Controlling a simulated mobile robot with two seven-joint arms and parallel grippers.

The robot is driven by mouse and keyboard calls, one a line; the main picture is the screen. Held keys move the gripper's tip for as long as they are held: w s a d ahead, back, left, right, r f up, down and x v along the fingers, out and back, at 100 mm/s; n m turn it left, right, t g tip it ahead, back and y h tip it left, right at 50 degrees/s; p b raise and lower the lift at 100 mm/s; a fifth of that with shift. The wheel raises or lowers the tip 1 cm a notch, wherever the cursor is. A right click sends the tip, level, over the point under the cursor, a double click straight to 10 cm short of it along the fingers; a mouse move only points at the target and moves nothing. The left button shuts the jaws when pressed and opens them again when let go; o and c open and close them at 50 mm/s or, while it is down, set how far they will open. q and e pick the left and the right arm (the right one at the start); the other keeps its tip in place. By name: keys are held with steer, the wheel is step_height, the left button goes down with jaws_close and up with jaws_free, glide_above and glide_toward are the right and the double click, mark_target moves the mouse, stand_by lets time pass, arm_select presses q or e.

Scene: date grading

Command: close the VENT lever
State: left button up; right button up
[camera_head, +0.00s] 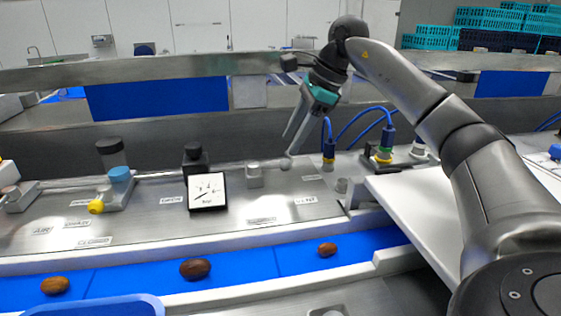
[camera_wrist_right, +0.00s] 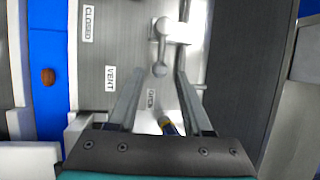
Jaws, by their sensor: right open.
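The VENT lever is a grey handle with a round knob (camera_head: 286,164) on a pale block (camera_head: 253,176) on the steel panel. In the right wrist view the lever (camera_wrist_right: 161,48) points down the picture, toward the OPEN label (camera_wrist_right: 151,98) and away from the CLOSED label (camera_wrist_right: 88,23). The VENT label (camera_wrist_right: 110,79) lies beside it. My right gripper (camera_head: 289,146) is open, fingers pointing down, just above the knob. In the wrist view its fingertips (camera_wrist_right: 160,76) lie on either side of the knob; contact cannot be told. My left gripper is out of view.
A blue belt (camera_head: 235,268) carrying dates runs in front. A white board (camera_head: 400,195) lies at right.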

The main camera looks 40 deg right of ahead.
mark_target(280, 164)
steer(key=x, duration=0.6)
steer(key=shift+w+f, duration=0.1)
steer(key=shift+f, duration=0.05)
steer(key=shift+a, duration=0.1)
jaws_close()
steer(key=shift+f, duration=0.15)
stand_by(1.0)
